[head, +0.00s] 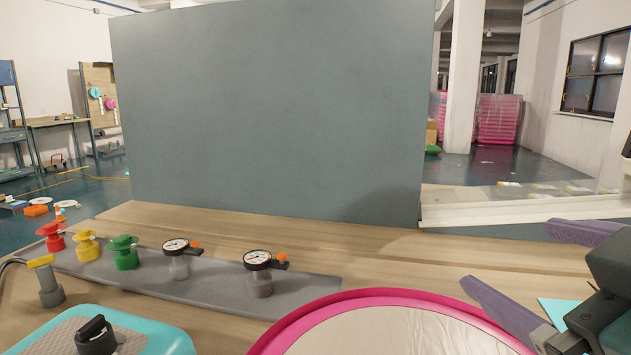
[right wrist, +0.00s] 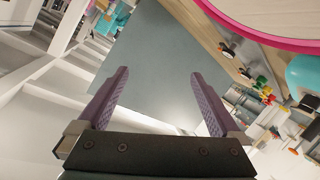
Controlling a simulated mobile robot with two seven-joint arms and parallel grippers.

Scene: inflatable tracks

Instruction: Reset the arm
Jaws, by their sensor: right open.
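My right gripper (head: 530,270) is at the right edge of the head view, with its two purple fingers spread wide. In the right wrist view its fingers (right wrist: 155,105) stand apart with nothing between them. It is held above the right part of the wooden table (head: 470,258), to the right of the pink-rimmed round inflatable (head: 300,318), and touches neither as far as I can see. My left gripper is in neither view.
A grey panel (head: 270,110) stands upright behind the table. A grey strip (head: 205,285) carries red, yellow and green valves (head: 124,252) and two gauges (head: 258,262). A teal inflatable (head: 165,335) with a black knob lies at the front left. A white ledge (head: 520,212) runs at the right.

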